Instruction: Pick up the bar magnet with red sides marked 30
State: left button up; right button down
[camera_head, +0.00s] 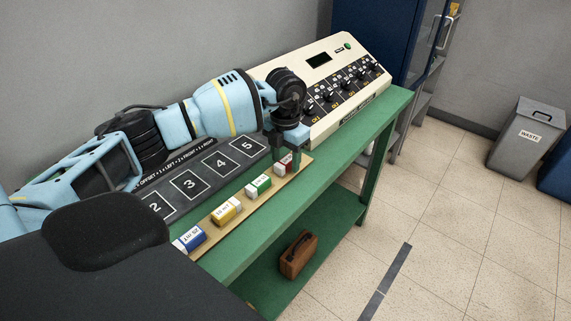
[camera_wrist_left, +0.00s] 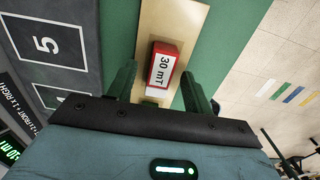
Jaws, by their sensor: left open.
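The bar magnet with red sides (camera_wrist_left: 162,68) has a white top label reading "30 mT" and lies on a tan wooden strip (camera_wrist_left: 188,22) on the green table. My left gripper (camera_wrist_left: 158,95) is open in the left wrist view, its green fingers on either side of the strip near the magnet, not gripping it. In the head view the left gripper (camera_head: 291,148) is over the far end of the strip, and the red magnet (camera_head: 282,168) is partly hidden by it. My right gripper does not show.
A green-sided magnet (camera_head: 258,187), a yellow one (camera_head: 227,211) and a blue one (camera_head: 189,239) lie along the strip. A dark numbered mat (camera_head: 205,184) lies beside it. A cream control console (camera_head: 325,90) stands at the back. A brown case (camera_head: 298,255) sits on the lower shelf.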

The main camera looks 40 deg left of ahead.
aim_at(288, 163)
pick_arm(q)
jog(key=shift+c, duration=0.4)
grip_shut()
jog(key=shift+r, duration=0.1)
jog(key=shift+r, duration=0.45)
jog(key=shift+s+d+r, duration=0.1)
jog(key=shift+d+r, duration=0.15)
jog(key=shift+r, duration=0.4)
jog(key=shift+s+d+r, duration=0.1)
jog(key=shift+d+r, duration=0.1)
jog(key=shift+r, duration=0.4)
jog(key=s+d, duration=0.3)
jog(key=d, duration=0.3)
jog(key=s+d+r, duration=0.1)
jog(key=s+d, duration=0.2)
jog(key=d, duration=0.4)
jog(key=shift+s+d+r+b, duration=0.2)
jog(key=shift+s+d+b, duration=0.05)
jog(key=shift+d+b, duration=0.05)
